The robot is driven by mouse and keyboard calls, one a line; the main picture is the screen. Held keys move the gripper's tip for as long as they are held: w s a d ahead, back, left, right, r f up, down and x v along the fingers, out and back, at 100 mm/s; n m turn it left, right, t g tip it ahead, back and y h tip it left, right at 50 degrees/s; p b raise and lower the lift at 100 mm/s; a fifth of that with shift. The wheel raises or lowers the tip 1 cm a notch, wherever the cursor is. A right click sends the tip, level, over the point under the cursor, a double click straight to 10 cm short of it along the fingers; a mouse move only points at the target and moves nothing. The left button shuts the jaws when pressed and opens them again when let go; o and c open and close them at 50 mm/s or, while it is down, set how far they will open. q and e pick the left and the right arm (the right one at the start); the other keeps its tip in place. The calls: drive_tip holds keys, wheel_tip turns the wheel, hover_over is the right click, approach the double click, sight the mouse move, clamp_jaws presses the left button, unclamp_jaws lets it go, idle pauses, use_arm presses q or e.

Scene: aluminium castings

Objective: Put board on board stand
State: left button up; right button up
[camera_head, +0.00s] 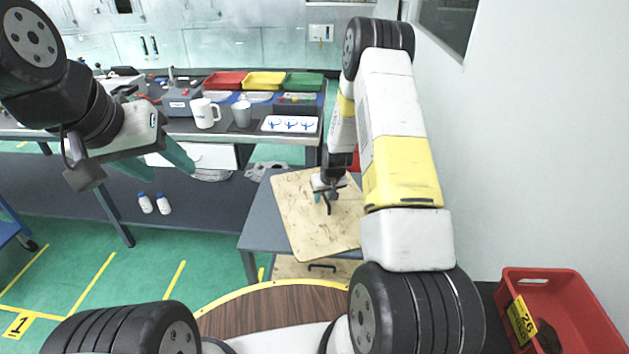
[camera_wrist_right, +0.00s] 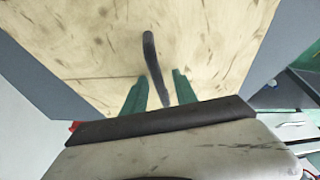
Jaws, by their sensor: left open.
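The board (camera_head: 293,205) is a pale, stained wooden sheet lying on a small grey table (camera_head: 256,228). It fills much of the right wrist view (camera_wrist_right: 80,50), where a dark bar handle (camera_wrist_right: 150,55) stands up from its face. My right gripper (camera_head: 326,196) is over the board. In the wrist view its two green fingers (camera_wrist_right: 160,92) are apart, one on each side of the handle's lower end, with gaps visible. My left gripper (camera_head: 180,156) is raised at the left, empty and away from the board. I cannot make out a board stand with certainty.
A second wooden panel with a dark handle (camera_head: 321,267) shows below the table's front edge. Behind is a long bench with red, yellow and green trays (camera_head: 264,81), a white mug (camera_head: 205,113) and a grey cup (camera_head: 242,114). A red crate (camera_head: 570,300) stands at right.

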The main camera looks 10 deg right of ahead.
drive_tip(key=shift+r, duration=0.1)
drive_tip(key=s+a+r, duration=0.1)
drive_tip(key=s+r, duration=0.4)
drive_tip(key=r, duration=0.5)
drive_tip(key=s+a+r+t, duration=0.1)
drive_tip(key=s+r, duration=0.4)
drive_tip(key=r, duration=0.6)
drive_tip(key=s+r, duration=0.4)
drive_tip(key=r, duration=0.6)
drive_tip(key=s+a+r, duration=0.1)
drive_tip(key=s+r, duration=0.3)
drive_tip(key=s, duration=0.6)
drive_tip(key=s+a+r+y, duration=0.1)
drive_tip(key=s+r, duration=0.4)
drive_tip(key=s, duration=0.5)
drive_tip(key=shift+s+a+r+m+t+y, duration=0.2)
drive_tip(key=shift+a+r+m+t+y, duration=0.15)
drive_tip(key=shift+a, duration=0.25)
